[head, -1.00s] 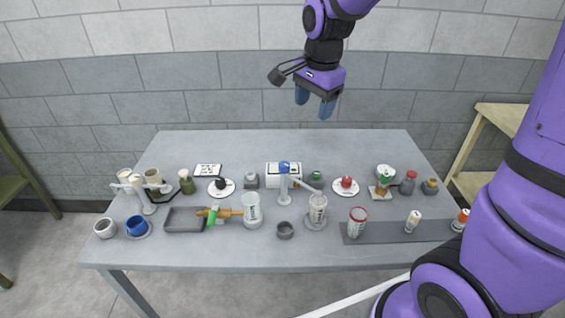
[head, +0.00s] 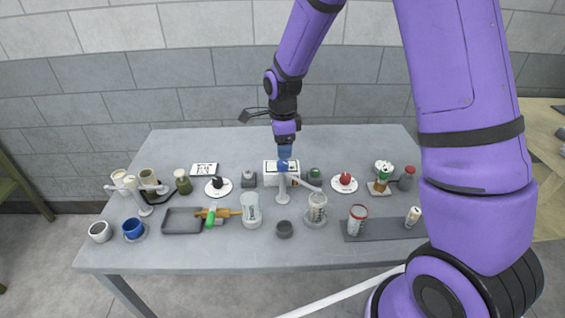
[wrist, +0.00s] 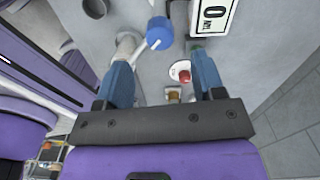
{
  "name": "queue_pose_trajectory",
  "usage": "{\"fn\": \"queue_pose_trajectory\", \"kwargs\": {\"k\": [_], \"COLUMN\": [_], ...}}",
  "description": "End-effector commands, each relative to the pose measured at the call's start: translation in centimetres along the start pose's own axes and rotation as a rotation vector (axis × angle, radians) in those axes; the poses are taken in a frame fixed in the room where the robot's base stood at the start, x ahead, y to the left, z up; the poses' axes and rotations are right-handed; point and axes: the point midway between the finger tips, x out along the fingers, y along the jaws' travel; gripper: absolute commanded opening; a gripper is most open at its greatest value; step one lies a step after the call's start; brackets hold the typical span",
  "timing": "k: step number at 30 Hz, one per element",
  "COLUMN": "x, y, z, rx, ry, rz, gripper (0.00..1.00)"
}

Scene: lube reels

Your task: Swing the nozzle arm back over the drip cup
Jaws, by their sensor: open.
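The nozzle arm (head: 309,185) is a pale bar on a white post (head: 283,190) with a blue knob (head: 284,165). It points right and slightly forward, toward a printed clear jar (head: 317,208). A small dark grey cup (head: 284,230), apparently the drip cup, stands in front of the post, with the arm off to its right. My gripper (head: 285,152) is open and points down, just above and behind the blue knob in the head view. In the wrist view my gripper (wrist: 162,70) has its blue fingers apart with nothing held; the blue knob (wrist: 160,32) shows beyond the fingertips.
A white counter box (head: 270,173) stands behind the post, and a red button (head: 345,179) on a white disc is to the right. Another jar (head: 251,210) is left of the grey cup. A second post with a pale arm (head: 147,190) stands at the left.

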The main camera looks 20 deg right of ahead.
Motion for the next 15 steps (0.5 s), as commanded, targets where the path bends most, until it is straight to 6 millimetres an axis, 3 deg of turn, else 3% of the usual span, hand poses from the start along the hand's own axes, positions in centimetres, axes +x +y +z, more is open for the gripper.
{"fn": "queue_pose_trajectory", "kwargs": {"k": [6, 15], "x": [3.9, 6.5], "y": [0.1, 0.0], "z": [0.0, 0.0], "rx": [0.000, -0.001], "ry": [0.000, -0.001], "rz": [0.004, 0.000], "gripper": [0.63, 0.63]}}
